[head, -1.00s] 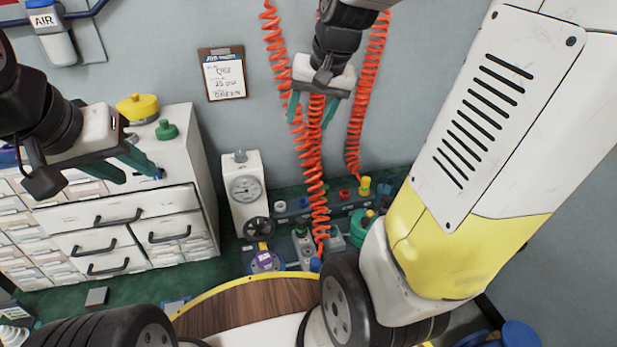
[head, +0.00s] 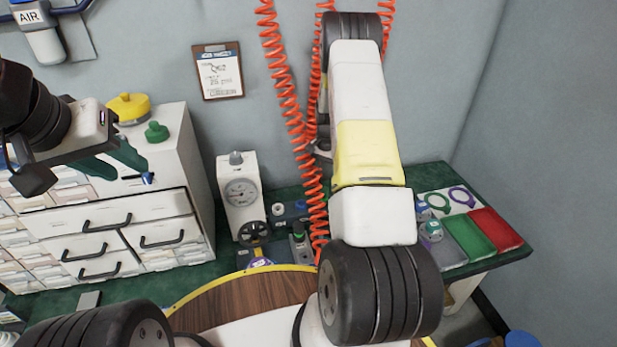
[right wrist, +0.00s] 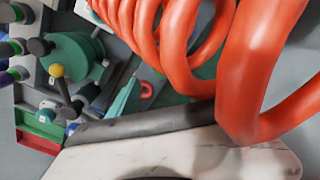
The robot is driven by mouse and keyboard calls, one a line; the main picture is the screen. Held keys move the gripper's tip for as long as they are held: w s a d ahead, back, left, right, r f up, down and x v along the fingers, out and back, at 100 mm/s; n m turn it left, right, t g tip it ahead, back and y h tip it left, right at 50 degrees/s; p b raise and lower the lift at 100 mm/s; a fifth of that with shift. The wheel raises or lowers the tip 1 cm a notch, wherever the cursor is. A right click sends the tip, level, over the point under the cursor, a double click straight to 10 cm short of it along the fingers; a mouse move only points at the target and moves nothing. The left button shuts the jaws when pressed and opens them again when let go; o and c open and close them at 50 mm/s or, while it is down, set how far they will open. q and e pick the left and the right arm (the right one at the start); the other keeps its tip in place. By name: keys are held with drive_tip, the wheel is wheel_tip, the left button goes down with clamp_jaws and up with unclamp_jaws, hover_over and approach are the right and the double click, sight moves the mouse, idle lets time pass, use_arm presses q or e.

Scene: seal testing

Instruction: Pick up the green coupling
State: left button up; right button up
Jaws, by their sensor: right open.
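Several green things show, and I cannot tell surely which is the coupling. A green knobbed piece (head: 157,132) sits on top of the white cabinet. A fitting with a green ring (head: 298,230) stands beside the gauge unit, partly behind the hose. Dark cylinders with coloured rims, one green (right wrist: 5,79), show at the left edge of the right wrist view. My right gripper (right wrist: 130,100) is open, close behind red hose coils; one teal finger shows. In the head view my right arm mostly hides it.
Red coiled hoses (head: 288,85) hang in front of the wall and cross close before the right wrist camera. A gauge unit (head: 240,195) stands beside the cabinet (head: 185,165). Green and red trays (head: 495,230) lie on the bench's right. A clipboard (head: 219,72) hangs on the wall.

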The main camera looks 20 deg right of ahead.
sight(324, 188)
drive_tip(key=f, duration=0.6)
drive_tip(key=shift+w+f, duration=0.2)
drive_tip(key=shift+f, duration=0.15)
clamp_jaws()
